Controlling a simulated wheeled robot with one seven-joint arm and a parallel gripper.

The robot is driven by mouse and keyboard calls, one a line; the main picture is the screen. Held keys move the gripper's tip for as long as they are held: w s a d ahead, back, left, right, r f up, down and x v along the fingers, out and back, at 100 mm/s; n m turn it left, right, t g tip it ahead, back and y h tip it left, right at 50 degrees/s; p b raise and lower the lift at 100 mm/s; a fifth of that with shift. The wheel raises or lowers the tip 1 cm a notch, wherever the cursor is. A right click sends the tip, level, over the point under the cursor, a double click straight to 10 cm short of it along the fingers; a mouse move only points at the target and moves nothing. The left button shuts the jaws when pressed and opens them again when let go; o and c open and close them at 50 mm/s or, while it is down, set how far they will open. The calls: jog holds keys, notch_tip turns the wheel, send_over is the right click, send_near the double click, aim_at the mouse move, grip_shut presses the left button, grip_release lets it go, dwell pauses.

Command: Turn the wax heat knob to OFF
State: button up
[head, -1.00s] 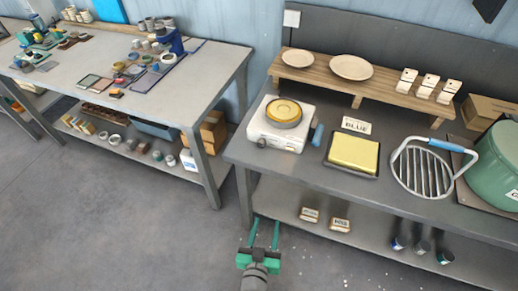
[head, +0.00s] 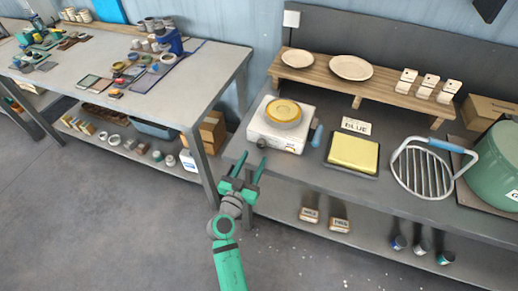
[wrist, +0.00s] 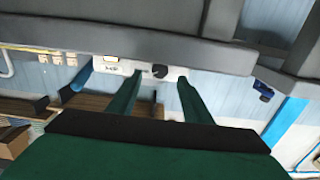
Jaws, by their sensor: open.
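The wax heater is a white box (head: 286,140) with a round pan of yellow wax (head: 284,111) on top, at the left front of the grey workbench. Its dark knob (head: 261,143) is on the front face. The knob (wrist: 159,71) also shows in the wrist view, between my fingers in the picture, with a small label (wrist: 112,68) beside it. My gripper (head: 252,157) is open and empty, in front of the bench's left end and pointing at the heater. It appears apart from the knob. The knob's setting is too small to read.
A blue-handled tool (head: 317,135) is right of the heater, then a yellow block in a dark tray (head: 340,173) and a wire rack (head: 420,180). The bench edge and lower shelf (head: 380,240) are close to my arm. Another table (head: 110,80) stands left.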

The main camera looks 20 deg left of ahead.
aim_at(260, 147)
jog(key=shift+w+d, duration=0.1)
jog(key=shift+w, duration=2.95)
